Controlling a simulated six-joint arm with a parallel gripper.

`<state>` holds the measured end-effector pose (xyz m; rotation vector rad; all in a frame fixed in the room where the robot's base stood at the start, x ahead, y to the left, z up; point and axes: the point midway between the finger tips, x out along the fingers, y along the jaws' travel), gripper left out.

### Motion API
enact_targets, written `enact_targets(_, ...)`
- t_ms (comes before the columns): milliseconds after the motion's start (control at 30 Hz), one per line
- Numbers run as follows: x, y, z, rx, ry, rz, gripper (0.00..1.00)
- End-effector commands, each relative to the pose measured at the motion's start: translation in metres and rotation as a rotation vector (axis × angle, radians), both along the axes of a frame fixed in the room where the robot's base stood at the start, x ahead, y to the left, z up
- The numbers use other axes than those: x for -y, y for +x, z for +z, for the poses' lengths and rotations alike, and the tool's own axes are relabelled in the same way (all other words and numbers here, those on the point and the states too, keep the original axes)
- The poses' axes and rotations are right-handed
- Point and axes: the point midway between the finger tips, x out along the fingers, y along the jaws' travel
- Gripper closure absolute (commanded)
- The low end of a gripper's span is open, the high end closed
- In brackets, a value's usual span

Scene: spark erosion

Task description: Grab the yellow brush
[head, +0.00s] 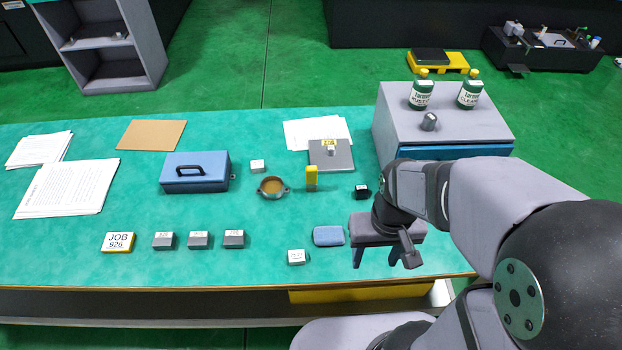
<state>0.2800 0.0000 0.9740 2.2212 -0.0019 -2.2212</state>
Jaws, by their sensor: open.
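A small upright yellow item (311,175), which looks like the yellow brush, stands on the green-topped bench (130,215), right of the middle. Its bristles are too small to make out clearly. My gripper (375,261) is at the bench's front right, in front of the yellow item and to its right. Its two fingers point down and are apart, with nothing seen between them. The gripper does not touch the yellow item.
A round brown-filled dish (272,184) stands left of the yellow item, and a grey plate (331,155) lies behind it. A small black block (362,191) is to its right. A blue pad (328,236) lies left of my gripper. A grey cabinet (460,121) stands at back right.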

Motion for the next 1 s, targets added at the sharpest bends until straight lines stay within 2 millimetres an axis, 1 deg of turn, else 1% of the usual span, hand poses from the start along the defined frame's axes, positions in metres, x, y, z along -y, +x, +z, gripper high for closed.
enact_targets(200, 0.0, 0.0, 0.0, 0.0, 0.0, 0.0, 0.49)
enact_targets(233, 0.0, 0.0, 0.0, 0.0, 0.0, 0.0, 0.52)
enact_targets(467, 0.0, 0.0, 0.0, 0.0, 0.0, 0.0, 0.52)
enact_targets(567, -0.002, 0.004, -0.004, 0.011, 0.003, 0.003, 0.52)
enact_targets(633, -0.005, 0.011, -0.01, 0.035, 0.01, 0.008, 0.52)
enact_targets(667, -0.008, 0.016, -0.014, 0.051, 0.014, 0.011, 0.52)
enact_targets(767, -0.019, 0.041, -0.032, 0.131, 0.033, 0.024, 0.52)
enact_targets(867, -0.035, 0.078, -0.054, 0.253, 0.057, 0.041, 0.52)
enact_targets(900, -0.043, 0.095, -0.062, 0.311, 0.068, 0.045, 0.52)
enact_targets(967, -0.055, 0.121, -0.074, 0.402, 0.081, 0.052, 0.52)
enact_targets(1000, -0.063, 0.139, -0.081, 0.469, 0.088, 0.056, 0.52)
